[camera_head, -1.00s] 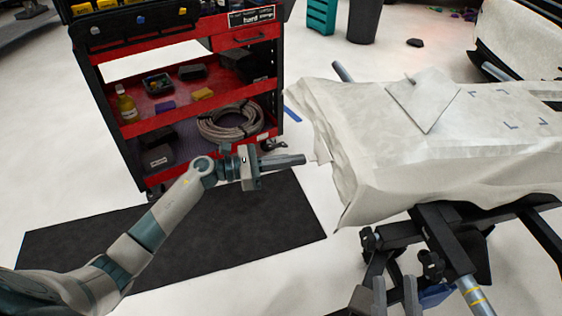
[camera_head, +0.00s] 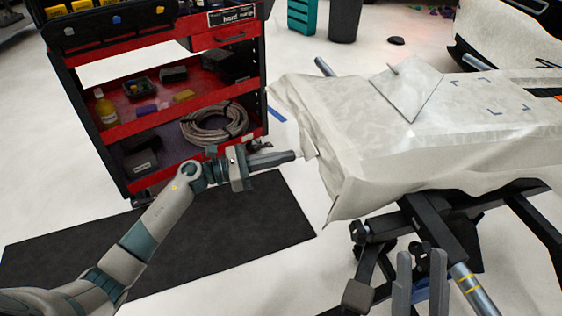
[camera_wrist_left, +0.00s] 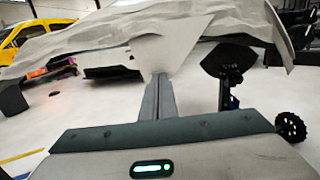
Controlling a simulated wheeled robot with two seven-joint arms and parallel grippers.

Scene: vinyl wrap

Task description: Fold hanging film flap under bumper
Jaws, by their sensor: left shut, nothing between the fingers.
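The pale film (camera_head: 470,145) drapes over the bumper on a stand at the right in the head view and hides the bumper. Its hanging flap (camera_head: 345,190) hangs down loosely along the left and near edge. In the left wrist view a pointed part of the hanging film (camera_wrist_left: 178,50) shows just beyond the fingertips. My left gripper (camera_head: 293,156) is shut and empty, its fingertips at the left edge of the film; I cannot tell whether they touch. It also shows in the left wrist view (camera_wrist_left: 158,80). My right gripper (camera_head: 420,262) is open at the bottom, below the film, with empty fingers.
The black stand (camera_head: 455,225) with clamps and a metal tube supports the bumper. A red tool cart (camera_head: 160,123) with shelves and a coiled hose (camera_head: 215,122) stands at the left. A dark mat (camera_head: 150,235) lies on the floor. A loose corner of film (camera_head: 408,90) stands up on top.

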